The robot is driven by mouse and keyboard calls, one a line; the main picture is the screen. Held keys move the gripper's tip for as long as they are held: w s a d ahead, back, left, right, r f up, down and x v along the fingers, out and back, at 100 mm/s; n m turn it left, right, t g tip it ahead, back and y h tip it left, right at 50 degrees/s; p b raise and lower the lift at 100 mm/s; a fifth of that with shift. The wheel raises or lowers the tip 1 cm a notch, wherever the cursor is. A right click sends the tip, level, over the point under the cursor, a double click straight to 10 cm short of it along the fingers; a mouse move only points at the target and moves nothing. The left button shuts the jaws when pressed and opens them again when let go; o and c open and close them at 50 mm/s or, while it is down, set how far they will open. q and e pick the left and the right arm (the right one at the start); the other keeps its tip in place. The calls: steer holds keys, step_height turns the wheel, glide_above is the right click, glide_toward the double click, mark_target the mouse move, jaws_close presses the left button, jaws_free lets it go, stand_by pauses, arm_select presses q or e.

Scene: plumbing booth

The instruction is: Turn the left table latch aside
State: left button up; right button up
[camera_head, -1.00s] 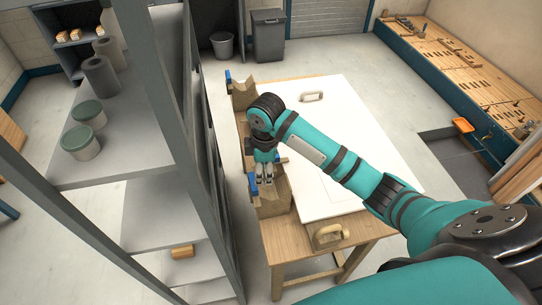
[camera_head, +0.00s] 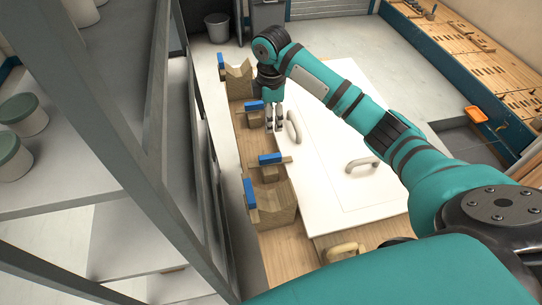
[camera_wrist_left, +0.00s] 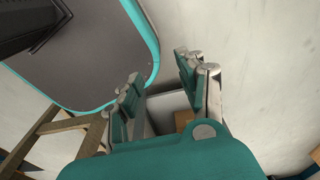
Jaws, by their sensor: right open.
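Two latch-like wooden bars with blue ends lie along the left side of the wooden table (camera_head: 285,245) in the head view. The farther latch (camera_head: 254,106) is beside my right gripper (camera_head: 273,127); the nearer latch (camera_head: 270,158) lies closer to me. I cannot tell which one is called left. My right gripper points down, open, its fingertips just right of the farther latch at the white panel's edge. Contact is unclear. My left gripper (camera_wrist_left: 165,85) shows open and empty in the left wrist view, away from the latches; it is out of the head view.
The white panel (camera_head: 325,185) covers much of the table, with two handles, one (camera_head: 294,126) near my right gripper. Notched wooden blocks (camera_head: 272,205) with blue pieces stand at the table's left edge. A grey shelf rack (camera_head: 120,120) stands close on the left.

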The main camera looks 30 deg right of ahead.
steer(key=f, duration=0.1)
steer(key=p, duration=0.2)
glide_above(271, 156)
step_height(271, 156, down, 7)
steer(key=shift+s+f, duration=0.1)
steer(key=shift+s, duration=0.05)
steer(key=f, duration=0.9)
steer(key=shift+w+f, duration=0.2)
steer(key=shift+f, duration=0.2)
arm_select(q)
steer(key=shift+w+d+r, duration=0.1)
steer(key=shift+w+r, duration=0.15)
steer(key=shift+r, duration=0.25)
steer(key=shift+w+d+r, duration=0.1)
steer(key=shift+w+r, duration=0.15)
steer(key=shift+r, duration=0.2)
arm_select(e)
steer(key=shift+d, duration=0.1)
jaws_close()
